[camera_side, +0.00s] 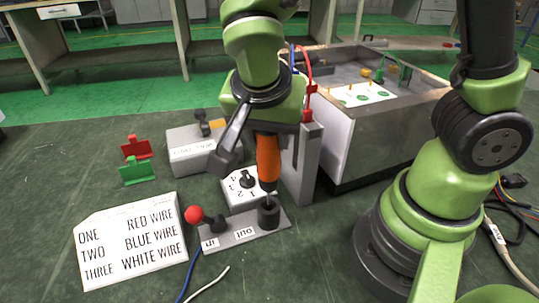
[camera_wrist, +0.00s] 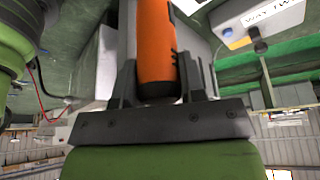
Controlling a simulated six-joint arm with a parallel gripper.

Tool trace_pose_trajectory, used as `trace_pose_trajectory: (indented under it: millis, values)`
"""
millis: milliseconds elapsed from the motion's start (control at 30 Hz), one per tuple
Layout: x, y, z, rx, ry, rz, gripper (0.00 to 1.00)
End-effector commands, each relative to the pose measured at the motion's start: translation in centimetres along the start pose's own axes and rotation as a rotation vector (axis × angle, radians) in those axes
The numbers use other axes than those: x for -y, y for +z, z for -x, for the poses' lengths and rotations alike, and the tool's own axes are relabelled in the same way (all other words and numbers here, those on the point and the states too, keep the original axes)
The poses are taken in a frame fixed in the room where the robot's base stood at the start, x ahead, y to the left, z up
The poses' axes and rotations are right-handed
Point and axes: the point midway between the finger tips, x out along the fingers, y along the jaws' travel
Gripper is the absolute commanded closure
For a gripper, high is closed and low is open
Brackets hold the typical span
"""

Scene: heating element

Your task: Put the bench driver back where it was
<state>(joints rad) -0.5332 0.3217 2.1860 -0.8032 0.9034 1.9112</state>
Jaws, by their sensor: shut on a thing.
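The bench driver has an orange handle (camera_side: 267,160) and a dark shaft below it, and it stands upright. My gripper (camera_side: 268,138) is shut on the upper part of the handle. In the wrist view the orange handle (camera_wrist: 155,40) lies between the two dark fingers of my gripper (camera_wrist: 157,90). The driver's shaft points down at a black round holder (camera_side: 268,213) on a grey plate (camera_side: 240,233). The shaft's tip is at the holder's mouth; I cannot tell how deep it sits.
A numbered dial box (camera_side: 240,190) stands just behind. A grey upright block (camera_side: 303,165) and large bin (camera_side: 345,150) are close right.

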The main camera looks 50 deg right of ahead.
Motion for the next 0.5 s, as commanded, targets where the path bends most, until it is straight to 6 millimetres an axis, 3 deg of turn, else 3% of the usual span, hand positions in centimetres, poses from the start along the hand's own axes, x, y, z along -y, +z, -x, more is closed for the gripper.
trace_pose_trajectory:
  millis: [233,500]
  values:
    - [-0.1,1.3,-3.3,-0.001,0.004,0.004,1.00]
    - [0.0,1.5,-3.7,0.001,-0.001,0.000,1.00]
